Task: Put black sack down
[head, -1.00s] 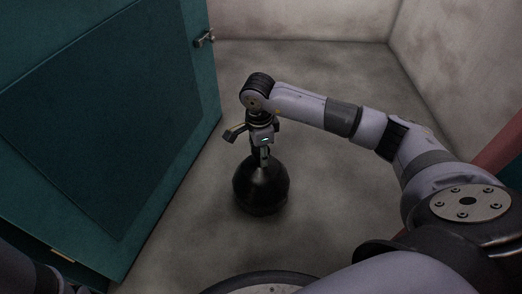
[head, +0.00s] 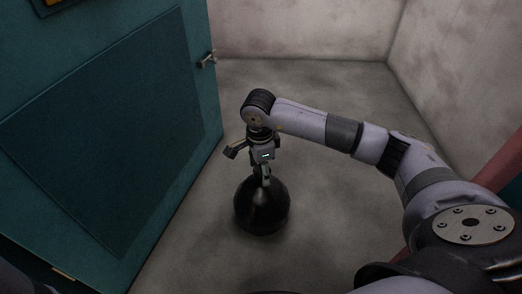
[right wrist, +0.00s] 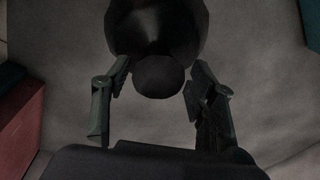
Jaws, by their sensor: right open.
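The black sack (head: 262,208) is a dark, glossy, rounded bag with a narrowed top, standing upright on the grey floor in the head view. My right gripper (head: 264,180) is just above it, pointing down at its top. In the right wrist view the sack (right wrist: 155,30) shows at the top, its knob-like neck (right wrist: 158,76) between the two spread fingers of my right gripper (right wrist: 162,92). The fingers are open, with a gap visible beside the neck. Whether the sack's underside rests fully on the floor is hidden. My left gripper is out of view.
A teal cabinet or door (head: 110,130) with a metal handle (head: 207,60) stands close on the left. Pale walls (head: 300,30) close off the back and right. A red bar (head: 500,168) shows at the right edge. The floor (head: 330,200) around the sack is clear.

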